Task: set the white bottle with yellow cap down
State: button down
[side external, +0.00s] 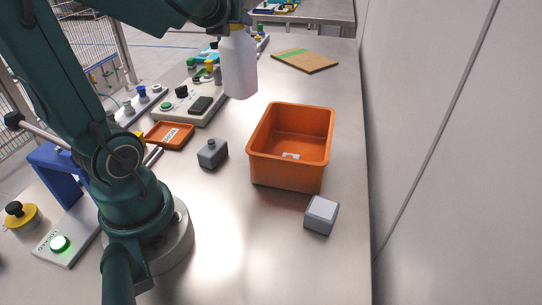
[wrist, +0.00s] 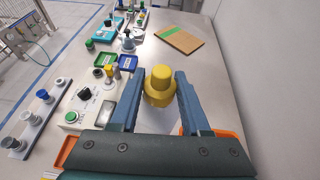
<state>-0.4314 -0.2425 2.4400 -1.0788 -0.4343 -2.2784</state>
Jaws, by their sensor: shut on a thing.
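The white bottle (side external: 239,65) hangs upright from my gripper (side external: 240,24) at the top of the side view, and no contact with the table shows below it. Its yellow cap (wrist: 158,84) is between the two blue fingers of my gripper (wrist: 160,88) in the wrist view. The gripper is shut on the bottle near its top. In the wrist view the fingers and cap hide most of the white body.
An orange bin (side external: 290,140), seemingly empty but for a small label, stands on the metal table (side external: 225,250). Nearby are a grey box (side external: 212,153), a pale-topped block (side external: 321,214), an orange tray (side external: 169,136) and a control panel (side external: 190,103). A brown board (side external: 304,61) lies farther back.

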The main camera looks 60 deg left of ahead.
jog(key=s+a+n+g+y, duration=0.3)
jog(key=s+a+n+g, duration=0.2)
jog(key=s+a, duration=0.5)
jog(key=w+d+f, duration=0.3)
jog(key=w+f, duration=0.8)
jog(key=shift+d+f, duration=0.3)
jog(key=shift+d, duration=0.1)
jog(key=shift+f, duration=0.1)
jog(key=shift+c, duration=1.9)
grip_release()
jog(key=shift+f, duration=0.1)
